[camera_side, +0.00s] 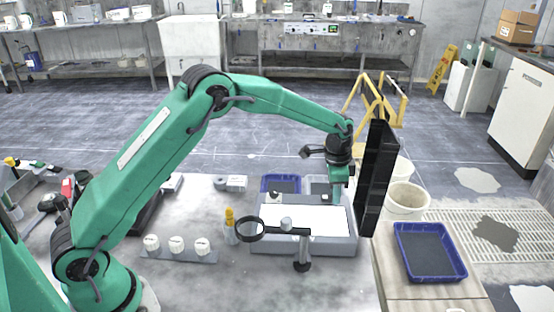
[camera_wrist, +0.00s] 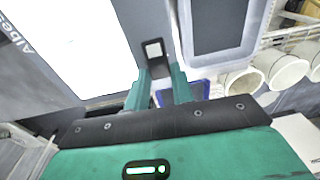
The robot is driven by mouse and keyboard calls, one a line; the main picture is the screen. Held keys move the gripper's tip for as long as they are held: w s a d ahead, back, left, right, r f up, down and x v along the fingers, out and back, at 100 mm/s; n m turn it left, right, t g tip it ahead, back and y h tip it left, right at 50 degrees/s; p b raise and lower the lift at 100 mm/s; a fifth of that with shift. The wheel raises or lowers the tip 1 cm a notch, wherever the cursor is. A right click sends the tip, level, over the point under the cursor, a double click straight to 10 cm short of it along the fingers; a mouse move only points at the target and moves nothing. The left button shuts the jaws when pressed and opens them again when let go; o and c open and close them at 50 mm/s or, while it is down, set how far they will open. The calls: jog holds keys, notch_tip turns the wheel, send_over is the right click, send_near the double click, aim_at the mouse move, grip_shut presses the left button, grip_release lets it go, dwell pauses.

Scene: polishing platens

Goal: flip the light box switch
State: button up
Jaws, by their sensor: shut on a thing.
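The light box (camera_side: 262,243) is a grey box with a lit white top panel, standing on the bench at the right of centre. The bright panel (camera_wrist: 75,40) fills the upper left of the wrist view. The switch (camera_wrist: 153,50) is a dark lever with a pale square near its tip, at the edge of the light box. My gripper (camera_side: 337,200) reaches down over the box's back right part. In the wrist view, my gripper (camera_wrist: 159,90) has its two green fingers on either side of the lever, shut on it. The lever's base is hidden between the fingers.
A magnifier (camera_side: 250,229) on a stand is in front of the box. A tall dark panel (camera_side: 377,180) rises close to its right. A rack (camera_side: 180,254) of white pots is left. White buckets (camera_side: 408,197) and a blue tray (camera_side: 430,252) are right. The front left bench is clear.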

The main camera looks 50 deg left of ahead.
jog(key=shift+a, duration=0.2)
jog(key=o, duration=1)
jog(key=shift+d+r, duration=0.1)
jog(key=r, duration=0.7)
jog(key=shift+s+r, duration=0.15)
jog(key=shift+s, duration=0.15)
jog(key=shift+r, duration=0.2)
jog(key=shift+r, duration=0.1)
